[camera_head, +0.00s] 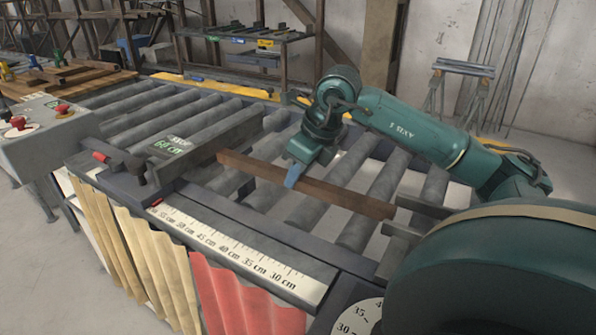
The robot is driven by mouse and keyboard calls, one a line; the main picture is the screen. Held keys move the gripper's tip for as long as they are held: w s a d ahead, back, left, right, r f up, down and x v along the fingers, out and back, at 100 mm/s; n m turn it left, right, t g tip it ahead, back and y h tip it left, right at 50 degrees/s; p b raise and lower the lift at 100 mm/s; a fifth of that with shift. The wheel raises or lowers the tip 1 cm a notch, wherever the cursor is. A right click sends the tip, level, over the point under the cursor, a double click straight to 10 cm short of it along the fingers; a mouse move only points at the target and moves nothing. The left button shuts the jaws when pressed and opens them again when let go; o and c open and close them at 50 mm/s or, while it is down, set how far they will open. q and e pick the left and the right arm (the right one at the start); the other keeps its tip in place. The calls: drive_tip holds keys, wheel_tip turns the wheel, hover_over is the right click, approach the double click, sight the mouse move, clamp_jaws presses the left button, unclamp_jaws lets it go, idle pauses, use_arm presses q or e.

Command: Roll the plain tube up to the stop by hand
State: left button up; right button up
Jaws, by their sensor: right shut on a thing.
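The plain tube is a long, brown, rust-coloured square bar (345,196) lying across the grey rollers. It runs from the stop side at left toward the lower right. The stop (200,150) is a dark grey plate with a small green-lit display and a clamp handle. The tube's left end is at or very close to the stop's right end; I cannot tell whether they touch. My right gripper (293,177), with a blue finger showing, comes down from behind and is shut on the tube near its middle. My left gripper is not in view.
A white centimetre scale (235,250) runs along the front edge. A grey control box (45,130) with red buttons stands at left. Red and yellow strip curtains (240,295) hang below the front. A grey bracket (398,245) is near the tube's right end. A sawhorse (460,85) stands behind.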

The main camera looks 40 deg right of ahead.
clamp_jaws()
drive_tip(key=o, duration=0.7)
unclamp_jaws()
drive_tip(key=shift+o, duration=0.2)
drive_tip(key=p+v, duration=0.1)
drive_tip(key=v, duration=1.2)
